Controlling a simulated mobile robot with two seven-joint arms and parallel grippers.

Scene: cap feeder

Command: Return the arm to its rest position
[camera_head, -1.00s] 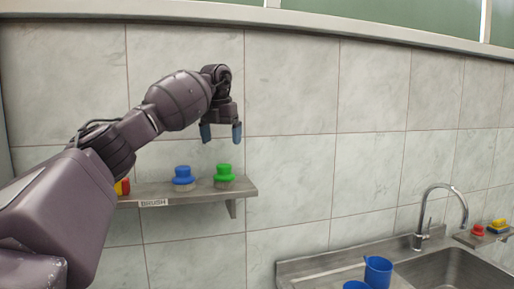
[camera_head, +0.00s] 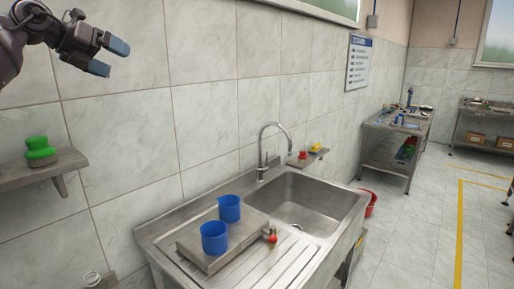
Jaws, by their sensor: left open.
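My left gripper (camera_head: 106,57) is at the upper left of the head view, with blue fingertips spread apart and nothing between them. It is in the air in front of the tiled wall, above and to the right of the wall shelf (camera_head: 30,179). A green brush or cap-like piece (camera_head: 39,153) stands on that shelf, apart from the gripper. Most of my left arm is outside the picture. My right gripper does not show.
A steel sink unit (camera_head: 160,229) fills the middle, with two blue cups (camera_head: 229,208) (camera_head: 214,238) on a raised board. A faucet (camera_head: 263,150) rises behind the basin. A red bucket (camera_head: 370,203) stands beyond.

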